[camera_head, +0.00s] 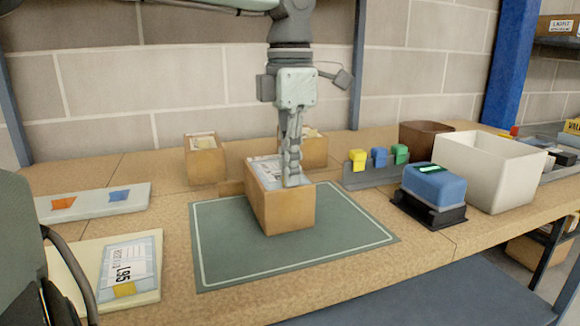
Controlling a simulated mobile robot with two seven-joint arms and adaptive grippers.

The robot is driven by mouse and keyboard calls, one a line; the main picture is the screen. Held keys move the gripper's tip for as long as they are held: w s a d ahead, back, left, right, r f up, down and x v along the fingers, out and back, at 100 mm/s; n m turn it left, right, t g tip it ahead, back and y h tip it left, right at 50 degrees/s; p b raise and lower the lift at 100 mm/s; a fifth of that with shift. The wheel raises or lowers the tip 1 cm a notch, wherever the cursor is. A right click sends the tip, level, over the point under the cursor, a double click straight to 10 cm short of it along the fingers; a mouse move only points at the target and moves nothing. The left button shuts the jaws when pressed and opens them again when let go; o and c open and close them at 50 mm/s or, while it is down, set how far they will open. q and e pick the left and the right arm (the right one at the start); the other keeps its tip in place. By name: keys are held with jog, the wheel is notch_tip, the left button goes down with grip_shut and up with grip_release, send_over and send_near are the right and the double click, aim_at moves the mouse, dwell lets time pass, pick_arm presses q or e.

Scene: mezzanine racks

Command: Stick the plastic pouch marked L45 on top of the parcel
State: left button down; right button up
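A brown cardboard parcel (284,213) stands on the green mat (222,250) in the middle of the bench. A pale printed pouch (262,170) shows at its top, partly hidden by my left gripper; its marking is too small to read. My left gripper (292,180) points straight down, its fingertips at the right part of the parcel's top. The fingers look close together edge-on, so I cannot tell whether they hold anything. Another printed pouch (126,268) lies on a cream pad at the front left, its print turned around. My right gripper is not in view.
Two smaller brown boxes (205,160) stand behind the mat. A rack of yellow, blue and green blocks (375,174), a blue device on a black base (432,188) and a white bin (483,173) stand right. A pale tray (92,202) lies left. The mat's front is clear.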

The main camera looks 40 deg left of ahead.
pick_arm(q)
jog(key=shift+f, duration=0.1)
jog(key=c, duration=1.3)
grip_release()
notch_tip(320, 180, up, 3)
jog(key=shift+p, duration=1.15)
jog(key=shift+r, duration=2.05)
